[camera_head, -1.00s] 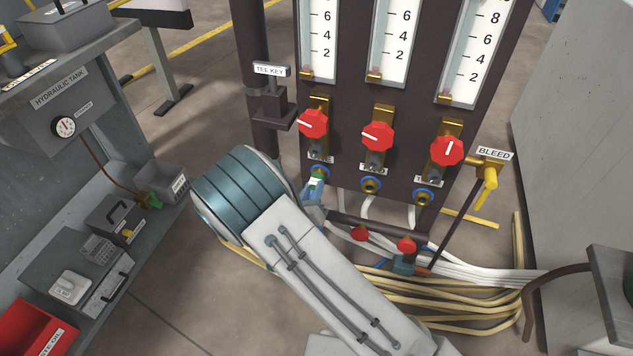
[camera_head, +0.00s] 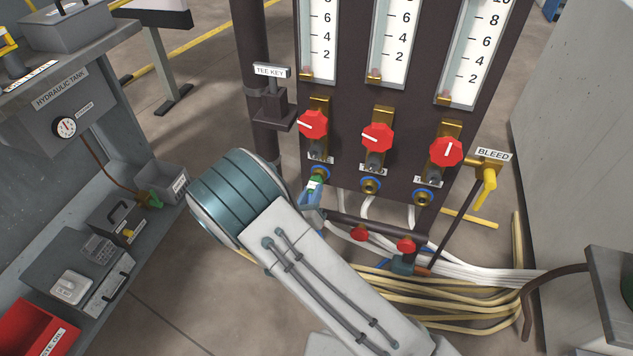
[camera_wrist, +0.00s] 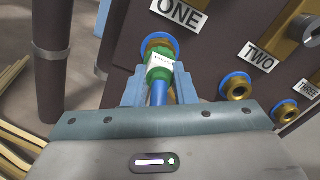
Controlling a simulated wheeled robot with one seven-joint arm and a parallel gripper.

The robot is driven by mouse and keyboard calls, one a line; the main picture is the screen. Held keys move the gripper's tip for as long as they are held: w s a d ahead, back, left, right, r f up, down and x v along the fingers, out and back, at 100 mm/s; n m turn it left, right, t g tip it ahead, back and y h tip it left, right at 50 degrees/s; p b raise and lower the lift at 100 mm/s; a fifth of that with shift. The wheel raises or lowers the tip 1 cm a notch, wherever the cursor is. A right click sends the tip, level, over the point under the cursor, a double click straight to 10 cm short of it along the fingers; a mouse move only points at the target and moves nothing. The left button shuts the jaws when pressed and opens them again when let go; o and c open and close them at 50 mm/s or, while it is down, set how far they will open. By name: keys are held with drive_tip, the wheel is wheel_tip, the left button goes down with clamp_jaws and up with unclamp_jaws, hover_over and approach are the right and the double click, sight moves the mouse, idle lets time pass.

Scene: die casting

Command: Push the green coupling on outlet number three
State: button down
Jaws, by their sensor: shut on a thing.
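The green coupling (camera_head: 315,184) is held in my gripper (camera_head: 312,197) just below outlet one (camera_head: 320,172). In the wrist view the green coupling (camera_wrist: 159,67) has a white label and a blue hose (camera_wrist: 159,93) behind it. My gripper's light blue fingers (camera_wrist: 160,86) are shut on it from both sides. The coupling overlaps the brass and blue-ringed outlet one (camera_wrist: 158,42), so I cannot tell whether they touch. Outlet two (camera_wrist: 236,88) is bare. Outlet three (camera_wrist: 287,111), labelled THREE, is bare with a blue ring; it is the rightmost outlet (camera_head: 424,197) in the head view.
Red valve knobs (camera_head: 378,138) sit above the outlets on the dark panel. A yellow bleed valve (camera_head: 489,178) is at the right. A pipe with red knobs (camera_head: 406,246) and many pale hoses (camera_head: 480,305) lie below. A tee key holder (camera_head: 273,105) is at the left.

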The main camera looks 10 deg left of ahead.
drive_tip(key=shift+s, duration=0.1)
drive_tip(key=shift+s+a+p, duration=0.1)
drive_tip(key=shift+s+p, duration=0.2)
drive_tip(key=shift+s, duration=1)
